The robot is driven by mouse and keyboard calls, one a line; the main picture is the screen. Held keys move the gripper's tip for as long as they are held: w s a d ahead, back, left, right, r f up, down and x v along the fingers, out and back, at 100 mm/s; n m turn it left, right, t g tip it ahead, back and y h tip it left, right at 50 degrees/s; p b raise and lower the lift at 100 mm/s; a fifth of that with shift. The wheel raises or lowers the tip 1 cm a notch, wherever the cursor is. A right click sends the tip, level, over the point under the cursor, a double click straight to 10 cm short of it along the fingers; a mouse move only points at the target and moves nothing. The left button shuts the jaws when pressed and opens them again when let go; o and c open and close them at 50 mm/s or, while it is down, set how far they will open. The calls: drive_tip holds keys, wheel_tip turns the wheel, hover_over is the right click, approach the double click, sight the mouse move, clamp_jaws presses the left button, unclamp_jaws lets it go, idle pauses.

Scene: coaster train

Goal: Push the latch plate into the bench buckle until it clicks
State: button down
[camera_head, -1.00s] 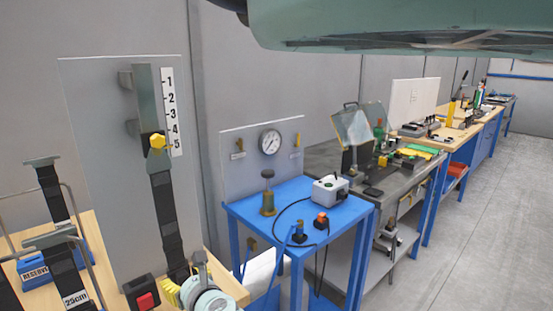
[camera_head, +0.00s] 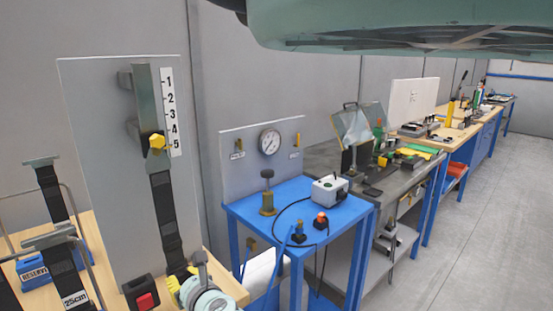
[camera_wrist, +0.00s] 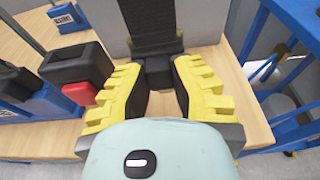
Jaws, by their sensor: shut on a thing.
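The black bench buckle (camera_head: 141,293) with its red button stands on the wooden bench at lower left. The buckle also shows in the wrist view (camera_wrist: 78,70), left of my gripper (camera_wrist: 159,83). My gripper's yellow-padded fingers are shut on a dark piece, the latch plate (camera_wrist: 158,72), at the lower end of the black strap (camera_head: 166,220). The plate is beside the buckle, apart from it. Its metal tongue is hidden. In the head view my gripper (camera_head: 180,285) is at the strap's bottom, partly cut off by the frame.
The strap hangs from a grey upright panel (camera_head: 110,180) with a yellow knob (camera_head: 156,143) and a 1–5 scale (camera_head: 171,112). Blue bases with straps (camera_head: 34,272) and metal hoops stand at left. A blue table (camera_head: 270,212) stands to the right.

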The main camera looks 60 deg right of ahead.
sight(170, 234)
drive_tip(key=shift+r, duration=0.1)
drive_tip(key=shift+r+p, duration=5.55)
drive_tip(key=shift+p, duration=0.55)
drive_tip(key=shift+a, duration=0.1)
drive_tip(key=w+a+p, duration=0.1)
drive_tip(key=a+p, duration=0.1)
drive_tip(key=a, duration=0.6)
drive_tip(key=shift+w+a+p, duration=0.15)
drive_tip(key=shift+w+p, duration=0.2)
drive_tip(key=shift+p, duration=0.05)
